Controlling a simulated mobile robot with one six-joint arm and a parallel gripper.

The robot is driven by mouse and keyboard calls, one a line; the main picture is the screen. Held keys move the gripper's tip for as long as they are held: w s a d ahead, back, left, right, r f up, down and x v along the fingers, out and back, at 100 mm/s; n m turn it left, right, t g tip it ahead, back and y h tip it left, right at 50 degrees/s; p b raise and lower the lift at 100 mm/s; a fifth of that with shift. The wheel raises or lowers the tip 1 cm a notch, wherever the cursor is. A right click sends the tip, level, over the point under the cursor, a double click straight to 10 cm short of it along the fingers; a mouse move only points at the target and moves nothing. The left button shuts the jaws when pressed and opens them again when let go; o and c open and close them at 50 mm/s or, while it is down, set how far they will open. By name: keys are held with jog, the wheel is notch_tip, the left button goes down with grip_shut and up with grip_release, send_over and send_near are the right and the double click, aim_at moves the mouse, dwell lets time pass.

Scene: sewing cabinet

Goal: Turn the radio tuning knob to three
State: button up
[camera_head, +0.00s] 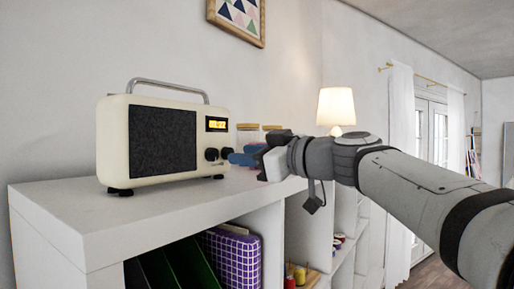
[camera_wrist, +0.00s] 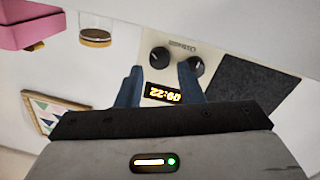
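A cream radio (camera_head: 113,146) with a dark speaker grille and a metal handle stands on a white cabinet. Under its lit display (camera_head: 216,124) are two dark knobs, a left knob (camera_head: 211,154) and a right knob (camera_head: 227,153). My gripper (camera_head: 236,157) points left at the radio's right end, its blue fingers close to the right knob. The wrist view is upside down. There, the gripper (camera_wrist: 161,68) is open, and one knob (camera_wrist: 160,57) shows between the fingertips, the other (camera_wrist: 195,66) beside the right-hand finger. Contact and the knob's setting cannot be made out.
The white cabinet top (camera_head: 70,208) is clear in front of the radio. Jars with wooden lids (camera_head: 272,127) stand behind my gripper, and a lit lamp (camera_head: 336,108) stands further back. A pink box (camera_wrist: 35,22) shows in the wrist view. Shelves below hold a purple checked item (camera_head: 232,262).

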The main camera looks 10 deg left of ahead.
jog(key=shift+p+x, duration=0.4)
jog(key=shift+x, duration=1.15)
jog(key=shift+c, duration=0.4)
jog(key=c, duration=0.6)
